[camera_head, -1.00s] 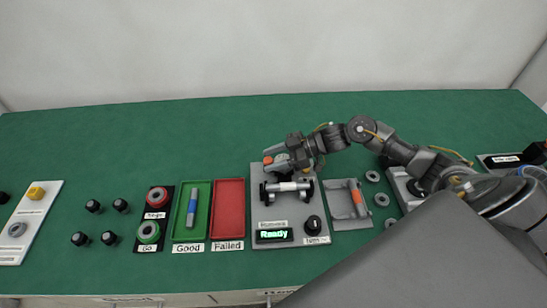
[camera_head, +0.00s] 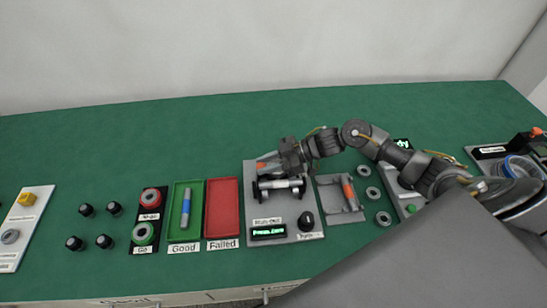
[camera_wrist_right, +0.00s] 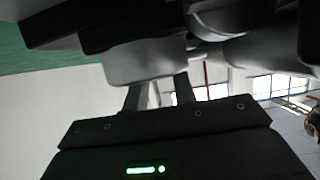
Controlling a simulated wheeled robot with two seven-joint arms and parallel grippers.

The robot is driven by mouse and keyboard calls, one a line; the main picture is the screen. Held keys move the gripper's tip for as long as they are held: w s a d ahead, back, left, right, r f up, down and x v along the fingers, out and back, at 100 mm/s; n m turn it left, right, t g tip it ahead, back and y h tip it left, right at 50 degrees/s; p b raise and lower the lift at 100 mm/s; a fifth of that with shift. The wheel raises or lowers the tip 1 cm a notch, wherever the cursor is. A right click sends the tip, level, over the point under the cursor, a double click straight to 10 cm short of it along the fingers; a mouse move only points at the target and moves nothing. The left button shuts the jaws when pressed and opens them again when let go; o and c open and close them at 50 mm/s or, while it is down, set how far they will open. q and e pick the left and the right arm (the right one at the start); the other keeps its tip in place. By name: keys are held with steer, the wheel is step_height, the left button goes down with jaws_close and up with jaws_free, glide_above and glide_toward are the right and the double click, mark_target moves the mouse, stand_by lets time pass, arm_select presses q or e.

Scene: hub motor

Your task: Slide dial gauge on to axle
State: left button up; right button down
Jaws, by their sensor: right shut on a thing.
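My right gripper (camera_head: 276,162) comes in from the right in the head view, over the back of the grey measuring station. It is shut on a part that is mostly hidden, seemingly the dial gauge; an orange piece (camera_head: 261,165) shows beside the fingers. The axle (camera_head: 280,184) lies sideways across black supports at the front of the gripper. I cannot tell whether the gauge touches the axle. In the right wrist view the fingers (camera_wrist_right: 158,95) close on a grey and black body (camera_wrist_right: 145,62) at close range. My left gripper is not in view.
The station has a lit display (camera_head: 268,232) and a black knob (camera_head: 306,221). A red tray (camera_head: 222,207) and a green tray (camera_head: 175,205) with a blue-grey part (camera_head: 186,207) stand to the left. A grey holder (camera_head: 341,207) and several loose rings (camera_head: 373,193) lie right.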

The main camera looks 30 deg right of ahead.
steer(key=c, duration=1.5)
jaws_free()
steer(key=shift+s+f, duration=0.15)
steer(key=shift+s, duration=0.05)
steer(key=o, duration=0.4)
steer(key=shift+s+a, duration=0.1)
steer(key=shift+c, duration=0.2)
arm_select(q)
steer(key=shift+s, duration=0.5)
arm_select(e)
steer(key=shift+d, duration=0.35)
arm_select(q)
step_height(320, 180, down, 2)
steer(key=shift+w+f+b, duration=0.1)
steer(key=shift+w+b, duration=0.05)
steer(key=shift+b, duration=0.95)
arm_select(e)
steer(key=v, duration=1)
steer(key=shift+r, duration=0.3)
